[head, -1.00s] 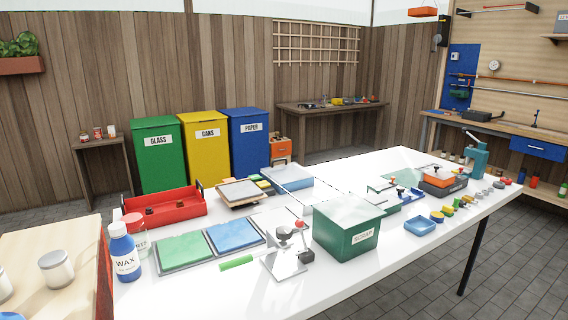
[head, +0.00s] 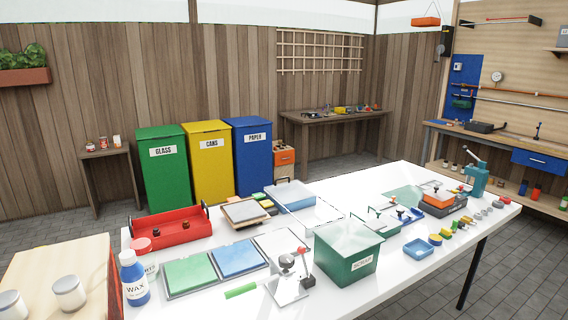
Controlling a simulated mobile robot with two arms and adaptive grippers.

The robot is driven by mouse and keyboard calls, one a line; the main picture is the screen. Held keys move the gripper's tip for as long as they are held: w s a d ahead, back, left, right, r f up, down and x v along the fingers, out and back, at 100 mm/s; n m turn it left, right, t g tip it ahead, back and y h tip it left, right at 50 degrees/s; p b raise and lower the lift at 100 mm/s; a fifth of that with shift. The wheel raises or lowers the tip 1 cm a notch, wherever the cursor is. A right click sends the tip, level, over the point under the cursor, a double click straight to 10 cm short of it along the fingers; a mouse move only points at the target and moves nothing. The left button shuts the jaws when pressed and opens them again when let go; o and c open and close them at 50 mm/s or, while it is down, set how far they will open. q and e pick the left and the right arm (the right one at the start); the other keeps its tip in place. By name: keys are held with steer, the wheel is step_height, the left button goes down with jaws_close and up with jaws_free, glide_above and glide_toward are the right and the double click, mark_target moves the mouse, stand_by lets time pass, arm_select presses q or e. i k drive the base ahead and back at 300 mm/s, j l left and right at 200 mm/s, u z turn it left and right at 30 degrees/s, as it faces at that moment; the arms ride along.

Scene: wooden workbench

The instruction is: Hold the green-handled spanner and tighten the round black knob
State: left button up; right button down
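A bright green handle (head: 240,291), apparently that of the spanner, lies on the white table at the front, left of a small metal stand (head: 288,290). The spanner's metal end is too small to make out. The stand carries a round grey and dark part (head: 287,261), a red-tipped lever (head: 303,251) and a small black piece (head: 307,281) at its right side. I cannot tell which dark part is the round black knob. Neither of my grippers shows in the head view.
A green bin (head: 347,262) stands close to the stand's right. Green and blue trays (head: 238,258) lie behind the handle. A blue-and-white wax bottle (head: 134,282) and red tray (head: 172,229) stand left. Small coloured parts line the right edge. Bare table shows at the front.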

mark_target(286, 260)
steer(key=i+l+u, duration=0.7)
steer(key=l, duration=0.2)
steer(key=i+l+u, duration=0.1)
steer(key=l+u, duration=0.15)
steer(key=l, duration=0.1)
